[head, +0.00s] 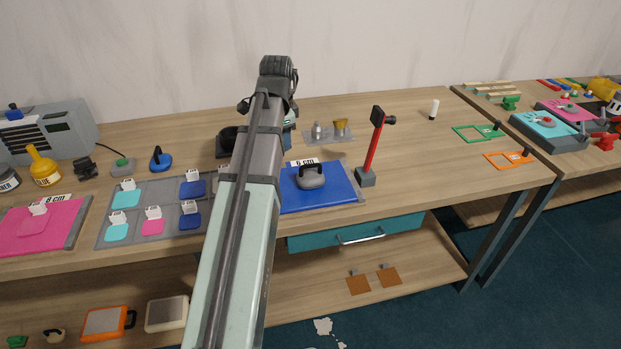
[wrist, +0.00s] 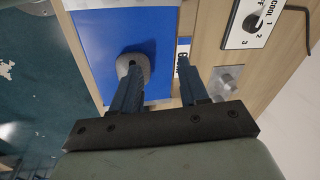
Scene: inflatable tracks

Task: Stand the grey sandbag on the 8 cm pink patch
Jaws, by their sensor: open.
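The grey sandbag (head: 311,180), a rounded block with a dark handle on top, sits on the blue mat (head: 342,196) labelled 6 cm. The pink patch (head: 22,240) labelled 8 cm lies at the far left of the table, with a small pink tagged piece on it. In the wrist view my gripper (wrist: 157,66) is open and empty, over the right side of the blue mat (wrist: 95,40). Its left finger overlaps the sandbag (wrist: 141,62); I cannot tell if they touch.
A red post (head: 371,148) on a grey base stands just right of the blue mat.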

